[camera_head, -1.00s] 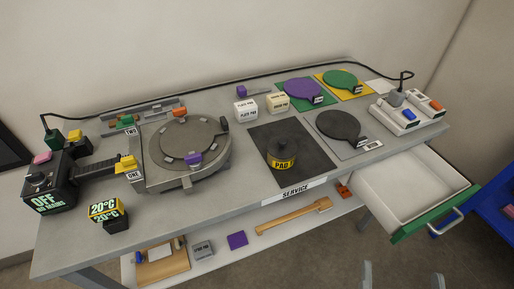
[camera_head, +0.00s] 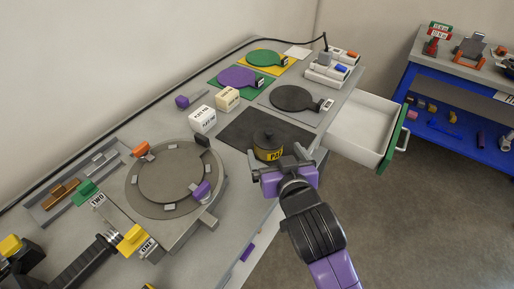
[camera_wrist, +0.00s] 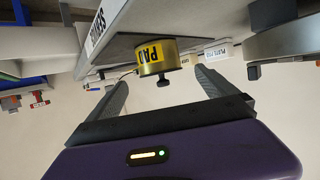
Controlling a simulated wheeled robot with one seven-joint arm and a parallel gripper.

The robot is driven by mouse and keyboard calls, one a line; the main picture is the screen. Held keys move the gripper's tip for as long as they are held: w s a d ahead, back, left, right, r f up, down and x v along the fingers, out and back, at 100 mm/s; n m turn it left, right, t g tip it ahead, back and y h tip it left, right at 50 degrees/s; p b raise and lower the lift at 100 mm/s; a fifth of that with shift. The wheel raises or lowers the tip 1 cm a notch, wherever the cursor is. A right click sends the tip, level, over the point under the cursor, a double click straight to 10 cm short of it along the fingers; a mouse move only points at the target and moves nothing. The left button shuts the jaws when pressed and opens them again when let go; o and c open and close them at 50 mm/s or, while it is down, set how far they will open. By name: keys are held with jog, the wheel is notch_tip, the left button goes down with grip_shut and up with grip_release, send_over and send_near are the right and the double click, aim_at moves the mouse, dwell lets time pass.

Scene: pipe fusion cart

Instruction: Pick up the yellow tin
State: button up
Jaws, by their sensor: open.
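The yellow tin (camera_head: 268,154) stands upright on the dark mat (camera_head: 238,133) near the table's front edge. It has a dark lid with a knob and a yellow band lettered PAD. My gripper (camera_head: 279,160) is just in front of the tin in the head view and hides part of its lower side. In the wrist view the tin (camera_wrist: 157,57) appears upside down, beyond and between the fingertips of my open gripper (camera_wrist: 160,78). Nothing is between the fingers close to the palm. I cannot tell whether a finger touches the tin.
Two cream blocks (camera_head: 227,99) stand behind the mat. A grey paddle (camera_head: 292,98) lies to its right, and a round clamp fixture (camera_head: 172,178) to its left. An open drawer (camera_head: 362,129) juts out at the right. A blue workbench (camera_head: 455,125) stands farther right.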

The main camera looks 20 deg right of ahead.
aim_at(270, 141)
jog(key=p+x, duration=0.1)
jog(key=x, duration=0.6)
jog(key=shift+w+d, duration=0.1)
jog(key=shift+w, duration=0.3)
jog(key=c, duration=1.4)
jog(key=shift+r, duration=0.1)
jog(key=shift+c, duration=0.3)
jog(key=shift+r, duration=0.15)
